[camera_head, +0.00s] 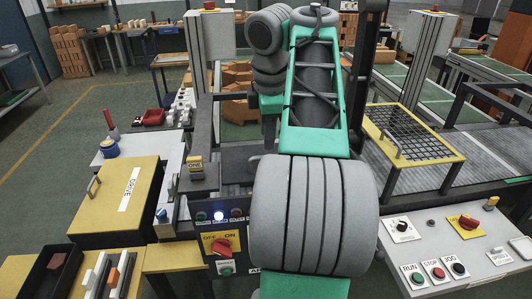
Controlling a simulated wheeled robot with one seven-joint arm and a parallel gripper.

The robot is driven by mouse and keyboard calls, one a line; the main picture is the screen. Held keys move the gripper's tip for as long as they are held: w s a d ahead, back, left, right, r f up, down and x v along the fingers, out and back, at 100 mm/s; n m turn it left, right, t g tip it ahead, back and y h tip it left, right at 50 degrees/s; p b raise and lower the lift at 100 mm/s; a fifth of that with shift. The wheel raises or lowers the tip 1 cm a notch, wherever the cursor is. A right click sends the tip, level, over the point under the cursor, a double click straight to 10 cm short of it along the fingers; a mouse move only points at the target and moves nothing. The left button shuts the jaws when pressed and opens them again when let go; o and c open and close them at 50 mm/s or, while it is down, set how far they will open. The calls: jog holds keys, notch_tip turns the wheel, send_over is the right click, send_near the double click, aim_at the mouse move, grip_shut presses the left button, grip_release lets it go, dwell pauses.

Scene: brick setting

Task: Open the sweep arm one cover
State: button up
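A small yellow block or cover marked ONE (195,164) sits on a dark housing left of my arm; it looks shut. A larger yellow lid marked DRIVE (104,217) lies closed at the left, with a metal handle on its left side. A yellow-framed mesh guard (442,162) with a handle lies over the conveyor at the right. My grey and green arm fills the middle of the view and hides much of the machine behind it. My gripper cannot be made out; the arm's far end is hidden or out of view.
A red OFF/ON knob (222,245) on a yellow plate stands just left of my arm. A control panel (466,246) with RUN, STOP and JOG buttons is at the lower right. Grey posts rise on both sides of the arm. Open floor (40,130) lies at the far left.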

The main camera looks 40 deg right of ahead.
jog(key=f+b, duration=0.1)
jog(key=f, duration=0.1)
jog(key=f+b, duration=0.2)
jog(key=w+f+b, duration=0.1)
jog(key=f, duration=0.1)
jog(key=shift+d+f, duration=0.2)
jog(key=shift+d, duration=0.1)
jog(key=shift+r, duration=0.1)
jog(key=shift+c, duration=0.2)
grip_shut()
dwell(0.6)
